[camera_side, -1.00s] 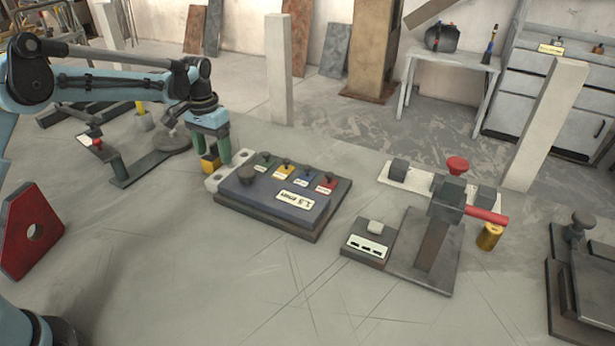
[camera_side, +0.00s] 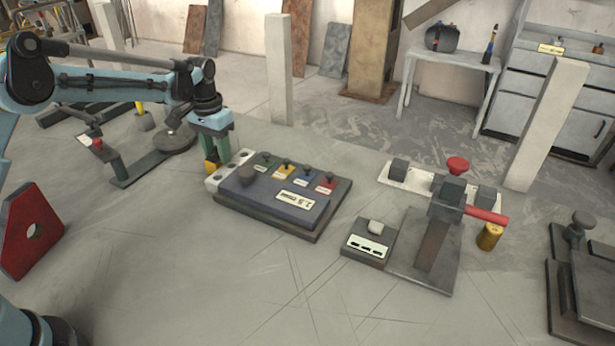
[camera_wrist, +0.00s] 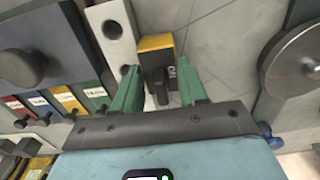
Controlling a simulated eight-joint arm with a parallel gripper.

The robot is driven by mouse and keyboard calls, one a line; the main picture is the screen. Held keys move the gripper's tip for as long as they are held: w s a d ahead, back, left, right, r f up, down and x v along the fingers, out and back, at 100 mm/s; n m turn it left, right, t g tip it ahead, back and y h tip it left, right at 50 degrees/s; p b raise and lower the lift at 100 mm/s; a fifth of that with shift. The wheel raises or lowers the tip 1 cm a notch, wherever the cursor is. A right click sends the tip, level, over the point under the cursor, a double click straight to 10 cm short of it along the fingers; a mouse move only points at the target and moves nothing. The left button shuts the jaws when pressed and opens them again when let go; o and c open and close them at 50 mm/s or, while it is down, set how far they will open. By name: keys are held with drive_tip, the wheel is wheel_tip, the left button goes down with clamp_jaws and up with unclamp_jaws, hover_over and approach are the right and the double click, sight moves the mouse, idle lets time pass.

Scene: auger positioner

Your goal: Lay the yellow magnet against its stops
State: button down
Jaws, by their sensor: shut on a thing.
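The yellow magnet (camera_side: 210,166), a small block with a yellow face and dark body, is at the left end of a white bar with holes (camera_side: 213,183). In the wrist view the magnet (camera_wrist: 155,45) shows between my two green fingers, beside the white bar (camera_wrist: 112,40). My gripper (camera_side: 215,163) points down and is shut on the magnet; the wrist view shows the gripper (camera_wrist: 160,85) too. The magnet's underside is hidden, so I cannot tell if it touches the floor. I cannot tell which parts are its stops.
A dark box with colored labels and knobs (camera_side: 270,210) lies right of the magnet. A stand with a red handle (camera_side: 435,240) and a small switch box (camera_side: 368,243) are farther right. A round grey disc on a frame (camera_side: 173,139) is behind left. The front floor is clear.

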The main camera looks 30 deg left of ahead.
drive_tip(key=shift+d, duration=0.1)
drive_tip(key=c, duration=0.5)
unclamp_jaws()
wheel_tip(320, 180, up, 12)
drive_tip(key=shift+r, duration=0.1)
idle(0.4)
drive_tip(key=s+d+r+t, duration=0.3)
drive_tip(key=s+d+r, duration=0.15)
drive_tip(key=s, duration=0.55)
drive_tip(key=s+d+f+t, duration=0.1)
drive_tip(key=s+f, duration=0.1)
drive_tip(key=s, duration=0.2)
drive_tip(key=s+d+f+t, duration=0.1)
drive_tip(key=s+f, duration=0.1)
drive_tip(key=s, duration=0.2)
drive_tip(key=s+f+t, duration=0.2)
drive_tip(key=s, duration=0.2)
drive_tip(key=shift+s+d, duration=0.3)
drive_tip(key=shift+d, duration=0.1)
